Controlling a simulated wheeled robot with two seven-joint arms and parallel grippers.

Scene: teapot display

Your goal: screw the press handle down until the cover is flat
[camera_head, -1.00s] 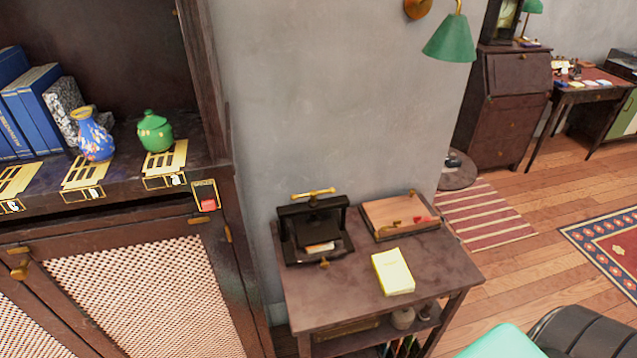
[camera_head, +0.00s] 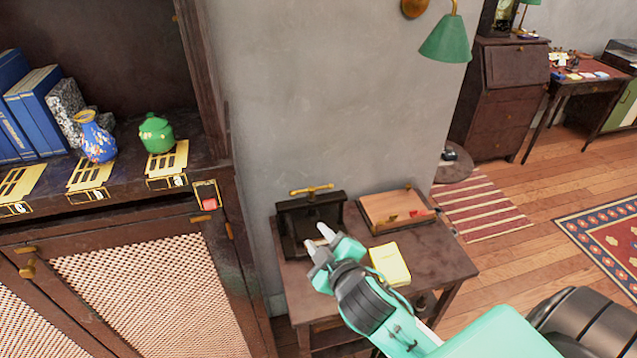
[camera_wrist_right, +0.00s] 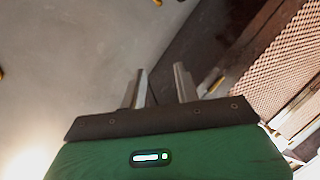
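The black press (camera_head: 293,219) stands on the small dark table against the wall. Its brass handle (camera_head: 311,190) lies across the top of the press. My right gripper (camera_head: 318,243) is open and empty in front of the press's lower part, below the handle. It hides the press bed and the cover, so I cannot tell how the cover lies. In the right wrist view the two fingers (camera_wrist_right: 160,86) stand apart with nothing between them. My left gripper is not in view.
A yellow book (camera_head: 390,264) lies on the table (camera_head: 440,262) beside my right arm. The cabinet (camera_head: 130,290) closes off the left side. A green lamp (camera_head: 446,40) hangs above right.

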